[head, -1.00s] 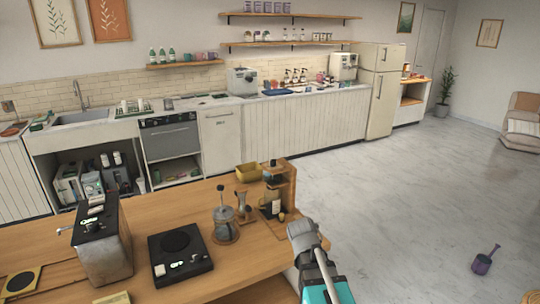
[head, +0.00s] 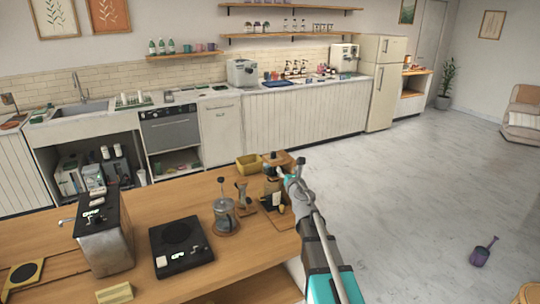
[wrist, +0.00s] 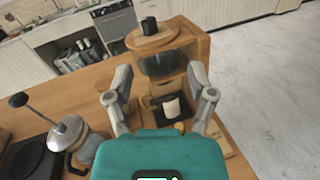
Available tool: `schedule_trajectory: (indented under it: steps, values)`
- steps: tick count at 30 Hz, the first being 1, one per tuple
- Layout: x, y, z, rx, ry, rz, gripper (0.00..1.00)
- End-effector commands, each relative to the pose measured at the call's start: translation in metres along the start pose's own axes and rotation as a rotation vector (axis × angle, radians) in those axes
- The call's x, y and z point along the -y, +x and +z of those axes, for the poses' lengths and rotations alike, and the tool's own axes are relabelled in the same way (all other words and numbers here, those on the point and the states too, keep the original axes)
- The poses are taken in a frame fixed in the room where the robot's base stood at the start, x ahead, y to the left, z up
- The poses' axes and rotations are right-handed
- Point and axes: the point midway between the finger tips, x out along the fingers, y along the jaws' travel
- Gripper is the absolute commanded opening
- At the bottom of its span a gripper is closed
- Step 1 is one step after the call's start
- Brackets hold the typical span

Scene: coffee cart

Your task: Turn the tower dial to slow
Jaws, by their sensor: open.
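The wooden tower (head: 277,158) stands at the right end of the wooden counter. In the wrist view the tower (wrist: 184,50) has a round wooden top with a black knob (wrist: 149,25), a dark glass section and a white label (wrist: 171,107) low on its front. A small yellow round part (wrist: 180,127) sits below the label, partly hidden; I cannot tell whether it is the dial. No slow mark is readable. My gripper (wrist: 158,95) is open and empty, its fingers spread before the tower. In the head view my gripper (head: 287,174) overlaps the tower's upper right side.
A French press (head: 224,212) and a grinder-like wooden item (head: 241,196) stand just left of the tower. A black hot plate (head: 180,247) and a metal box (head: 104,240) are further left.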

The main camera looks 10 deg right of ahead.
Motion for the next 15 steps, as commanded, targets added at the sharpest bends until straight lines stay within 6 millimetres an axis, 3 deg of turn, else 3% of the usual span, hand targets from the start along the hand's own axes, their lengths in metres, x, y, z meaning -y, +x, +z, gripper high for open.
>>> schedule_trajectory:
  steps: [6, 15]
  values:
    - [-0.0104, 0.0043, -0.0026, -0.011, -0.139, 0.07, 0.71]
    - [-0.0106, 0.0042, -0.0028, -0.012, -0.146, 0.071, 0.71]
